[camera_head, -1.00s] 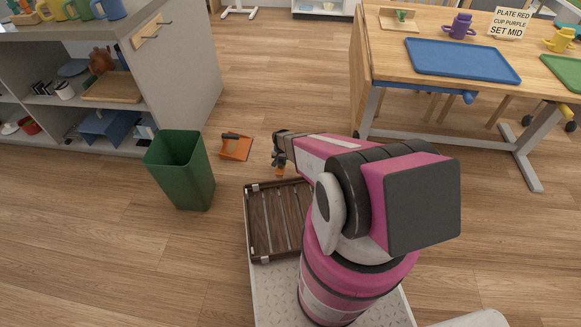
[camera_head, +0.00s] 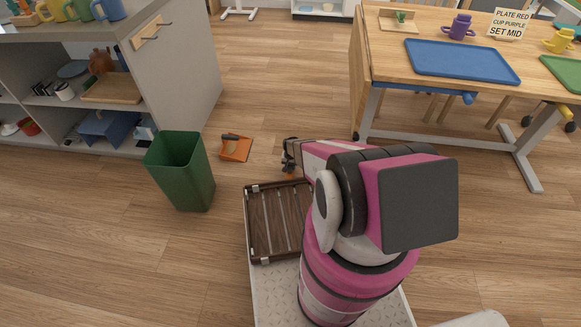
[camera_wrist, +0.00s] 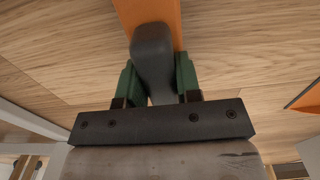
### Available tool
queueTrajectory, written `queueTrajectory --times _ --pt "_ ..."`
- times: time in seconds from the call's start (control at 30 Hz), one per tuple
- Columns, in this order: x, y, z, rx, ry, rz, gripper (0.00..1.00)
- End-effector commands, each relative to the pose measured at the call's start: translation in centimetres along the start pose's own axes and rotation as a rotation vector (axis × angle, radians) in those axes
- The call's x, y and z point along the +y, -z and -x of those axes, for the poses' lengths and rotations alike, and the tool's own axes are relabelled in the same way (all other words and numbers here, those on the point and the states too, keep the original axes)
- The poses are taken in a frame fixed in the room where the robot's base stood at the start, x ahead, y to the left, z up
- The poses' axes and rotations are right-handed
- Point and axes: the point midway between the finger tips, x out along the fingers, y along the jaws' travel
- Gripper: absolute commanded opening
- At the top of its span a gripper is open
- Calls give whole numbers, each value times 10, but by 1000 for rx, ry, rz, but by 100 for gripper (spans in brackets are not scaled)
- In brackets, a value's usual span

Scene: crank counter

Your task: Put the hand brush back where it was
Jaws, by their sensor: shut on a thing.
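My gripper (camera_head: 289,166) is above the floor past the far edge of the dark slatted tray. In the wrist view its green fingers (camera_wrist: 157,78) are shut on the dark grey handle of the hand brush (camera_wrist: 152,50). The brush's orange body (camera_wrist: 160,12) runs off the top of that view, so its bristles are hidden. In the head view the brush is mostly hidden by my gripper. An orange dustpan (camera_head: 236,150) with a dark handle lies on the floor left of my gripper. A wooden board with pegs (camera_head: 148,32) is on the counter's end panel, with nothing hanging on it.
A green bin (camera_head: 181,172) stands left of the dark slatted tray (camera_head: 272,221) on my base. The grey shelved counter (camera_head: 184,75) is at left. A wooden table (camera_head: 390,65) with a blue tray (camera_head: 462,62) is at right.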

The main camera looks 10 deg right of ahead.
Motion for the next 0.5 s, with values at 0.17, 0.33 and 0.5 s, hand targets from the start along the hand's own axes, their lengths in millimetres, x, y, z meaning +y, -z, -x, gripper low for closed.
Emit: queueTrajectory --times 0.17,0.33,0.5 --pt "0 0 -2 0 0 0 10" --pt "0 0 -3 0 0 0 57" --pt "0 0 -2 0 0 0 57"
